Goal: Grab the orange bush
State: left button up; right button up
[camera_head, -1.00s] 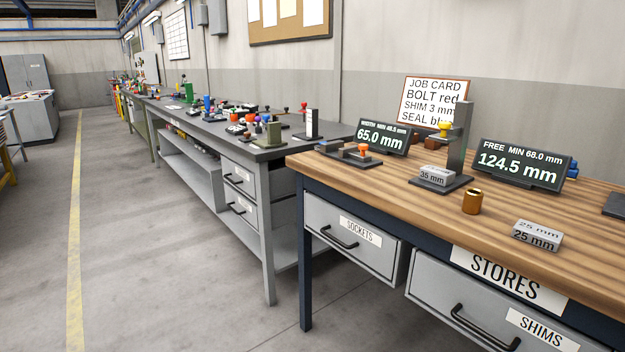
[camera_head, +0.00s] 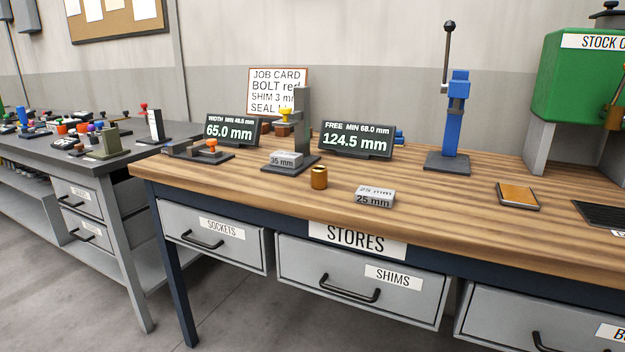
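A small orange-brown cylinder with a dark hole in its top, which looks like the orange bush (camera_head: 319,177), stands upright on the wooden bench top (camera_head: 440,212). It is in front of the 35 mm block's stand and left of the 25 mm block (camera_head: 375,196). Nothing touches it. Neither of my grippers shows in the head view.
The 35 mm block (camera_head: 286,159) sits on a dark stand with a yellow knob (camera_head: 286,113). Two displays (camera_head: 356,140) stand behind. A blue press (camera_head: 456,110) and a green cabinet (camera_head: 583,80) are to the right.

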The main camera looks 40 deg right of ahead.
aim_at(319, 173)
jog(key=z, duration=1.15)
